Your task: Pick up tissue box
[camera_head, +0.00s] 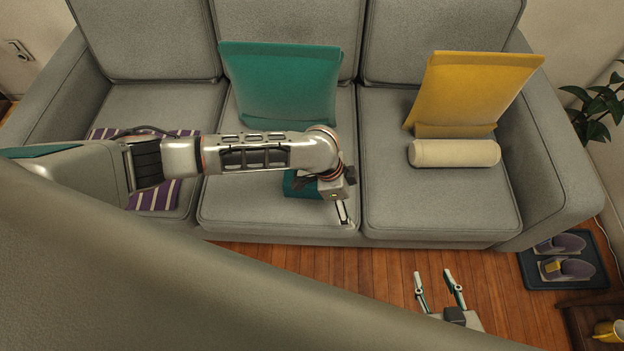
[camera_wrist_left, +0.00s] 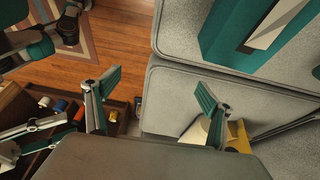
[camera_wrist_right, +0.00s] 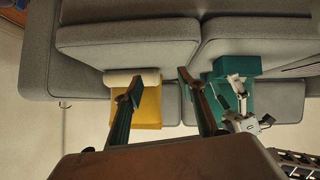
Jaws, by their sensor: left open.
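The teal tissue box (camera_head: 292,185) is on the middle seat of the grey sofa, mostly hidden under my left forearm and wrist. It also shows in the left wrist view (camera_wrist_left: 226,28) at the upper right, with a pale strip on it, and in the right wrist view (camera_wrist_right: 236,66). My left gripper (camera_head: 342,211) is open near the front edge of that seat, to the right of the box, and holds nothing. My right gripper (camera_head: 434,275) is open and empty over the floor in front of the sofa.
A teal cushion (camera_head: 285,85) leans behind the box. A yellow cushion (camera_head: 470,88) and a cream bolster (camera_head: 454,153) are on the right seat. A purple striped cloth (camera_head: 155,196) lies left. Slippers on a mat (camera_head: 535,280) and a yellow mug (camera_head: 608,331) are at right.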

